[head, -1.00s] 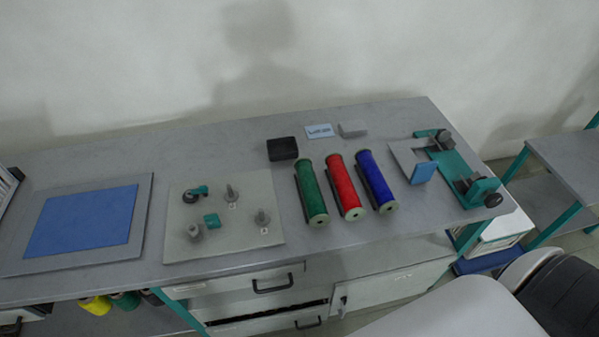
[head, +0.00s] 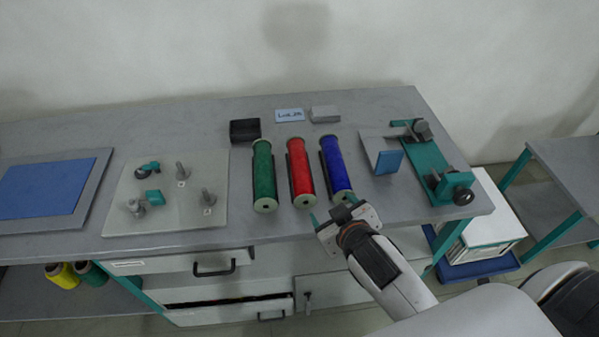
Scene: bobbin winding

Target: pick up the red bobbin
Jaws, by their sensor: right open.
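The red bobbin (head: 301,172) lies on the grey bench top, between the green bobbin (head: 264,175) and the blue bobbin (head: 336,168). Its near end faces the bench's front edge. My right gripper (head: 331,216) is open and empty near the front edge, just in front of the blue and red bobbins. Its teal fingertips point toward the bobbins and appear apart from the red one. My left gripper is not in view.
A teal winding fixture (head: 436,165) stands at the right. A black block (head: 245,130), a label card (head: 289,115) and a grey block (head: 325,113) lie behind the bobbins. A pale board (head: 165,195) with pegs and a blue mat (head: 45,188) are at the left.

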